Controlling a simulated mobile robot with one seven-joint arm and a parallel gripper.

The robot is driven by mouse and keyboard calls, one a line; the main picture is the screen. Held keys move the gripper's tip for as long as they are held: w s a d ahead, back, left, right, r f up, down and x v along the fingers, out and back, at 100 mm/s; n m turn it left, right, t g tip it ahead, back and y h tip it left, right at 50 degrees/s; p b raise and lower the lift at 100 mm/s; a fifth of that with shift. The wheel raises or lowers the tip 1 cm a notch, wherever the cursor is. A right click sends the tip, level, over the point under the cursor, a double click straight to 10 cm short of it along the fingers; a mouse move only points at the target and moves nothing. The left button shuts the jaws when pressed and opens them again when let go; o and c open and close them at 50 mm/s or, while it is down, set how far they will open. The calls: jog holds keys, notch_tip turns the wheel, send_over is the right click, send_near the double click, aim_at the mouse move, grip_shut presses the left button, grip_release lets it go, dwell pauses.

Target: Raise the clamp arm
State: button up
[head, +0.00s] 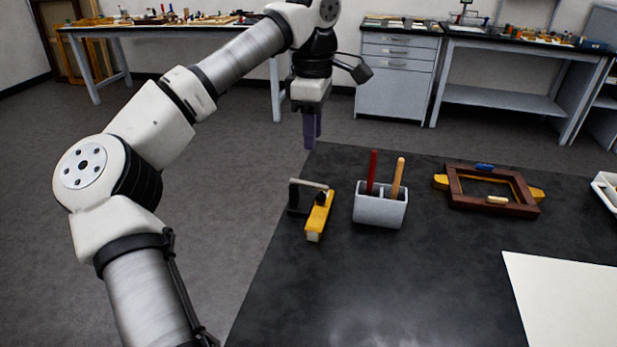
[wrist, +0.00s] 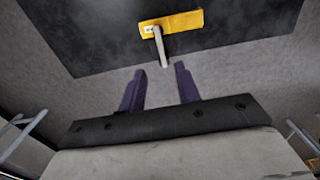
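The clamp stands near the left edge of the black table. Its clamp arm (head: 309,184) is a grey bar that lies about level, running from a dark upright on the left to above a yellow block (head: 319,216). In the wrist view the clamp arm (wrist: 161,47) sticks out from the yellow block (wrist: 171,22) toward my gripper. My gripper (head: 312,143) hangs above and behind the clamp, pointing down, apart from it. In the wrist view its two purple fingers (wrist: 160,85) are spread with nothing between them.
A grey holder (head: 380,209) with a red and a tan handle stands just right of the clamp. A brown wooden frame (head: 492,190) on yellow supports lies further right. A white sheet (head: 565,300) lies at front right. The table front is clear.

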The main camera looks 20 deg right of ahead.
aim_at(312, 184)
notch_tip(312, 184, down, 11)
jog(key=shift+r, duration=0.1)
dwell(0.3)
grip_shut()
